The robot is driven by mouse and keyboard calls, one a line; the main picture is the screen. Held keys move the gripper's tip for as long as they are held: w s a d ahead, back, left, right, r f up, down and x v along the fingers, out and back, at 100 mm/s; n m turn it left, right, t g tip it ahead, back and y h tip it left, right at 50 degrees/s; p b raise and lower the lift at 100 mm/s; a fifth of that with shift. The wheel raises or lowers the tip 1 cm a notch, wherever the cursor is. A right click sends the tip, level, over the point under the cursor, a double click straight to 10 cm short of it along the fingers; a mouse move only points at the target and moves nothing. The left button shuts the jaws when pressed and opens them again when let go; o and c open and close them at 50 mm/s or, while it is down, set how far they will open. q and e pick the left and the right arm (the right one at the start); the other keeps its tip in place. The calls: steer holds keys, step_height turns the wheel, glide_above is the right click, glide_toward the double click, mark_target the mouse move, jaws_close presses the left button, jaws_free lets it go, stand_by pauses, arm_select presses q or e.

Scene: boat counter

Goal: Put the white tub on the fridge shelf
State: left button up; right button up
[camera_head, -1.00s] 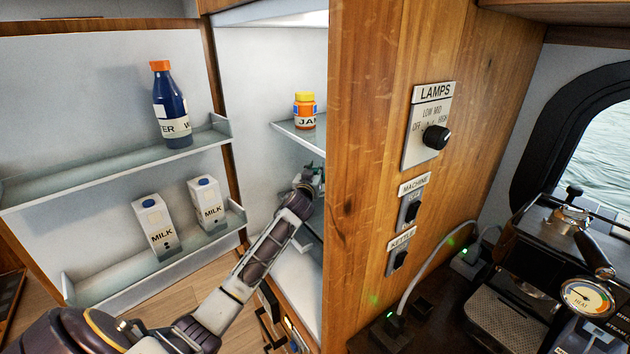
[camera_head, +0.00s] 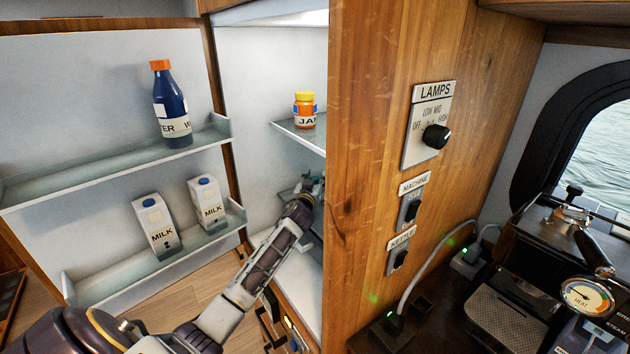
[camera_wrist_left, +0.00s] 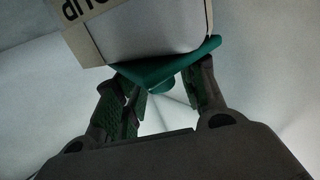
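A white tub (camera_wrist_left: 150,35) with a tan label and a teal lid (camera_wrist_left: 165,68) fills the top of the left wrist view. Its label lettering is upside down there. My left gripper (camera_wrist_left: 165,95) has its two fingers apart, just short of the lid, with a small teal knob in the gap and light showing beside it. In the head view my left gripper (camera_head: 310,187) is inside the fridge, below the upper shelf (camera_head: 300,132), partly hidden by the wooden panel. The tub is not clearly visible there. My right gripper is out of view.
The wooden panel (camera_head: 375,200) borders the fridge opening on the right.

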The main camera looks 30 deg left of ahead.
arm_select(q)
steer(key=shift+r, duration=0.1)
stand_by(0.4)
steer(key=shift+b+v, duration=0.3)
steer(key=shift+v, duration=2.05)
steer(key=v, duration=0.4)
steer(key=shift+b, duration=0.3)
steer(key=shift+v, duration=1.6)
